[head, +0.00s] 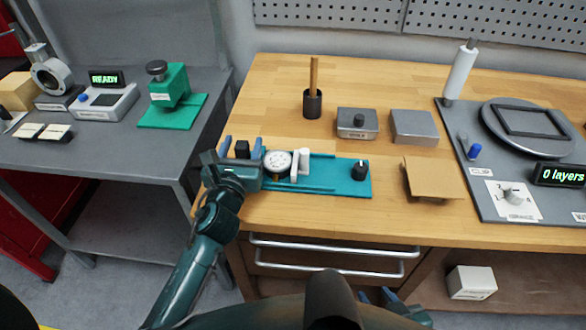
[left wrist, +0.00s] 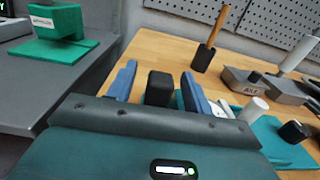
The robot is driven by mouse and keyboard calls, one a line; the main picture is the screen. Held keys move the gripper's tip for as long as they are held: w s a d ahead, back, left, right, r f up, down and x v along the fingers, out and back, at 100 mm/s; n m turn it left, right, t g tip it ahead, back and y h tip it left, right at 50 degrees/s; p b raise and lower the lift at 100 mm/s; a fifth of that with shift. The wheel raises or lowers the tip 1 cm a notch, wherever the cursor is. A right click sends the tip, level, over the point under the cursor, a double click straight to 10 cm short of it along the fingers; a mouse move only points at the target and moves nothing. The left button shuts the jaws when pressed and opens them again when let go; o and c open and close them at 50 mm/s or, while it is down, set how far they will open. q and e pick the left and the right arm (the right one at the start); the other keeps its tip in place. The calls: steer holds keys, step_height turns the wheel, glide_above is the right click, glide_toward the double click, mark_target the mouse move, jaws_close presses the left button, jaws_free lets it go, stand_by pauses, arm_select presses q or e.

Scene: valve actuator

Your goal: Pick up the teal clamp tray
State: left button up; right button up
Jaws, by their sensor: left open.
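The teal clamp tray (head: 340,180) lies flat on the wooden bench near its front edge. It carries a white dial gauge (head: 277,163), a white upright part (head: 300,162) and a black knob (head: 360,170) at its right end. My left gripper (head: 241,144) is at the tray's left end, open, with its two blue fingers on either side of a black block (left wrist: 160,86). I cannot tell whether the fingers touch the block. The gripper hides the tray's left end. My right gripper (head: 382,296) is partly visible low in the head view, mostly hidden by my body.
Behind the tray stand a black holder (head: 313,103) with a wooden handle and two grey boxes. A brown board (head: 433,178) lies close to the tray's right. A grey side table (head: 110,165) with a green fixture is to the left. The bench behind the gripper is clear.

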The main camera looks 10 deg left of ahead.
arm_select(q)
jaws_close()
stand_by(0.5)
steer(key=shift+r, duration=0.1)
